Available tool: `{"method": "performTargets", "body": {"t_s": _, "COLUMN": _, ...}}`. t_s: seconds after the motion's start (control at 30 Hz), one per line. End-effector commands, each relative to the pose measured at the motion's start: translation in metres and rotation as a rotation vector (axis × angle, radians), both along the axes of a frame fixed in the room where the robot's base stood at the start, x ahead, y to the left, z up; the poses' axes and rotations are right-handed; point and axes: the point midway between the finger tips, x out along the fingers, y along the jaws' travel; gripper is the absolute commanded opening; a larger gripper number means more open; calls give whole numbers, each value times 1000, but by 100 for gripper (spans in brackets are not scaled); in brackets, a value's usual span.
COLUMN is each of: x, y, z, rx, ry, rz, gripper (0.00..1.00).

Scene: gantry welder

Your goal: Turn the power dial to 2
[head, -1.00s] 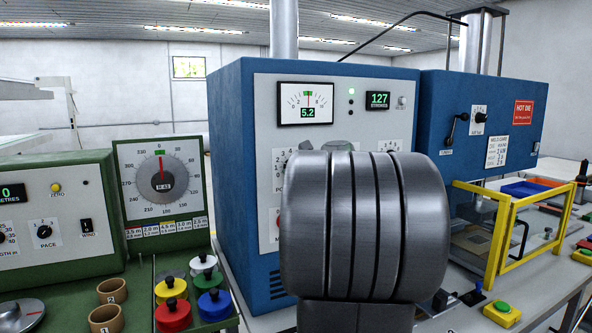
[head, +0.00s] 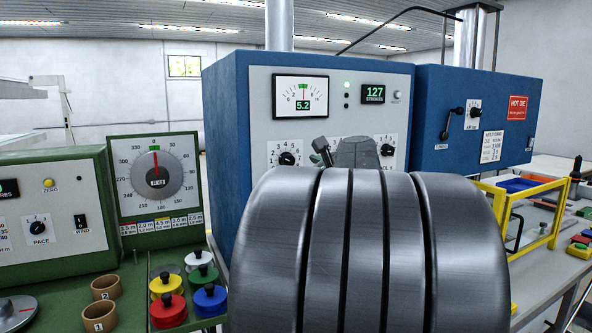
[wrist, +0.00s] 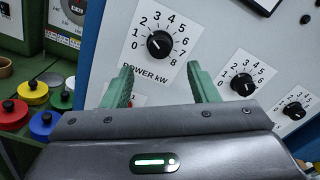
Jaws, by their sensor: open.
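The power dial (wrist: 160,44) is a black round knob on a white plate marked 0 to 8 and "POWER kW". It sits in the upper middle of the wrist view; its mark seems to face the low numbers at upper left, but the exact value is too small to read. In the head view it is the left dial (head: 287,158) on the blue machine's panel. My gripper (wrist: 162,75) is open and empty, its two green fingers apart, just below the dial in the picture and not around it. In the head view my arm hides the lower panel.
Two more dials, a middle one (wrist: 242,84) and a right one (wrist: 293,110), sit beside the power dial. A meter (head: 302,98) reads 5.2. A green machine (head: 50,205) and coloured lidded pots (head: 168,310) are at left. A yellow frame (head: 548,215) stands at right.

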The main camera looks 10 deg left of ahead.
Motion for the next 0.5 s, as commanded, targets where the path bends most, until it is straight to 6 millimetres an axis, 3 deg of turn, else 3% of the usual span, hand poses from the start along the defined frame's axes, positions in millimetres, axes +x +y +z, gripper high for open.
{"method": "performTargets", "body": {"t_s": 0.2, "x": -34, "y": -24, "z": -1, "rx": 0, "ry": -1, "rz": -3, "gripper": 54}}
{"method": "performTargets", "body": {"t_s": 0.5, "x": -49, "y": -33, "z": -1, "rx": 0, "ry": 2, "rz": 0, "gripper": 54}}
